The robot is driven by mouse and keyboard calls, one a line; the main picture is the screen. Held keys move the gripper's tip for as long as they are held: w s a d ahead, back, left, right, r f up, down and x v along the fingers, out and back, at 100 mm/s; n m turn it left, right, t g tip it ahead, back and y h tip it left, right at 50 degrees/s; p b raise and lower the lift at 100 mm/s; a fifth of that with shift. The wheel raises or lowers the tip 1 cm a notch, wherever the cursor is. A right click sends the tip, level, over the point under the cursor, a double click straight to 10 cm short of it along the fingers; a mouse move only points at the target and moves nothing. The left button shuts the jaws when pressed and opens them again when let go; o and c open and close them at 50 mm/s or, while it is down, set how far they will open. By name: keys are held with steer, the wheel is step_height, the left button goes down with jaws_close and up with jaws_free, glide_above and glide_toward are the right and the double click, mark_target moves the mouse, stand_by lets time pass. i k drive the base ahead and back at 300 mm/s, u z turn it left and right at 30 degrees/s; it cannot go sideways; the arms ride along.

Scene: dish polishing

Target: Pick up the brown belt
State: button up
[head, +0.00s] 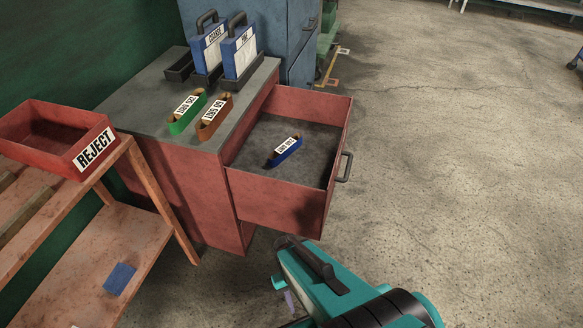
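The brown belt (205,131) stands on the grey cabinet top, near the edge beside the open drawer. It is a loop with a white label across it. A green belt (177,127) with a similar label stands just left of it. My gripper (284,292) is at the bottom centre, low in front of the drawer and well apart from the brown belt. My teal arm hides most of it, so its fingers do not show clearly. I see nothing held in it.
The red drawer (275,200) is pulled out, with a blue belt (287,153) inside. Two blue holders (239,52) with labels stand behind the belts. A red REJECT bin (40,150) sits on a wooden bench at left. The floor at right is clear.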

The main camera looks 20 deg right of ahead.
mark_target(206, 126)
steer(key=z, duration=0.25)
steer(key=k, duration=0.85)
steer(key=u, duration=0.3)
steer(key=i, duration=0.5)
